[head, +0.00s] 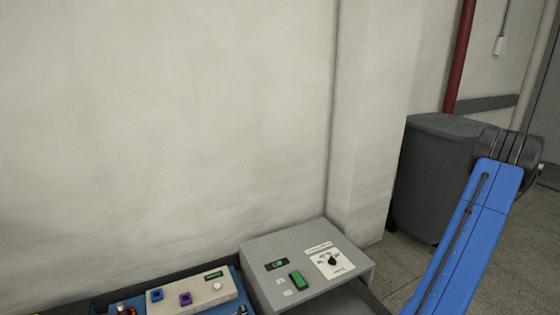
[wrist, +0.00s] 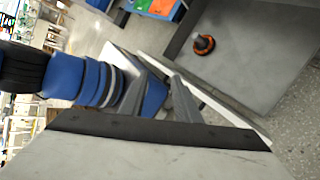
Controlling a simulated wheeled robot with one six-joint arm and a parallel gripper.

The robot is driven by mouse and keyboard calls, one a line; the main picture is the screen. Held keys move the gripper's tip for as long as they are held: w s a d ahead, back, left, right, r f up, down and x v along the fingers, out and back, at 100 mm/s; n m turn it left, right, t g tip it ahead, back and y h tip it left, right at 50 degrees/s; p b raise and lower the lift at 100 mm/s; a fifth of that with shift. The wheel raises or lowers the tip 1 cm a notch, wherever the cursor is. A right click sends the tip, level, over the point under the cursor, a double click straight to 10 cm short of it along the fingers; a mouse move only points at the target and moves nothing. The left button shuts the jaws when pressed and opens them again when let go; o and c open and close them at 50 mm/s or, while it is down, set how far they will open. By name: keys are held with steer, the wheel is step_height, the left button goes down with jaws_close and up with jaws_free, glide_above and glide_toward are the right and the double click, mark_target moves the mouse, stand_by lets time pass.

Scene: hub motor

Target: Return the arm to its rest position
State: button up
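My blue arm link (head: 465,240) rises at the right of the head view, with a black joint at its upper end. My gripper is outside the head view. In the wrist view, my gripper (wrist: 155,84) shows two grey fingers standing apart, with no held object visible between them. Blue and black ringed parts (wrist: 65,75), apparently of my own arm, cross the left and middle behind the fingers. An orange and black round part (wrist: 203,44) lies on a dark grey surface (wrist: 255,60), apart from the gripper.
A grey control box (head: 300,250) with a green switch and a dial stands at the bottom centre. A smaller panel (head: 195,293) is left of it. A dark bin (head: 430,180) stands behind my arm. Green and orange bins (wrist: 160,8) show at the wrist view's top.

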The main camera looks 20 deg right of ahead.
steer(key=w+a+r+n+g+h, duration=0.1)
steer(key=w+a+r+n+h, duration=0.35)
steer(key=a+r+n, duration=0.5)
steer(key=w+a+r+n+g+h, duration=0.25)
steer(key=w+a+r+n, duration=0.4)
steer(key=a+r, duration=0.5)
steer(key=s+a+r+n+t+h, duration=0.1)
steer(key=s+a+r+n+t, duration=0.2)
steer(key=s+a+r+n, duration=0.2)
steer(key=s+a+r+n+t+h, duration=0.2)
steer(key=s+a+r+n, duration=0.3)
steer(key=a+n, duration=0.6)
steer(key=shift+s+a+r+t+h, duration=0.35)
steer(key=shift+a+r+t, duration=0.4)
steer(key=shift+a, duration=0.25)
